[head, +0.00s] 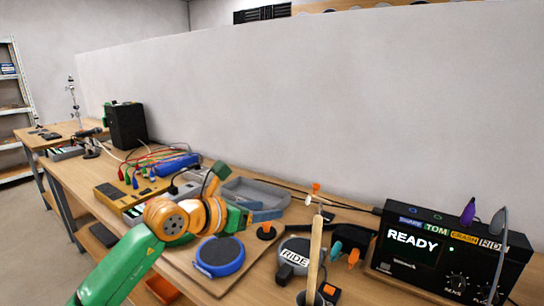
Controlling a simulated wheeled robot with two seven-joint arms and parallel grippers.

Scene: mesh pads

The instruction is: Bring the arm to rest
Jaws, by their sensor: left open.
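My left arm, green with orange joints, comes in from the lower left and reaches over the workbench (185,283). My left gripper (246,196) is open beyond the orange wrist joints, above the bench near a grey tray (240,185). It appears empty, though its fingers are small and partly hidden by the wrist. A round pad with a blue rim (220,270) lies just in front of the wrist. A grey pad marked RIDE (295,259) lies to its right. My right gripper is not in view.
A black box reading READY (412,238) stands at the right. A wooden stick (315,250) stands upright in front of it. A yellow meter (117,196), coloured cables and a black case (127,126) are farther left. A pale partition (300,110) runs behind the bench.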

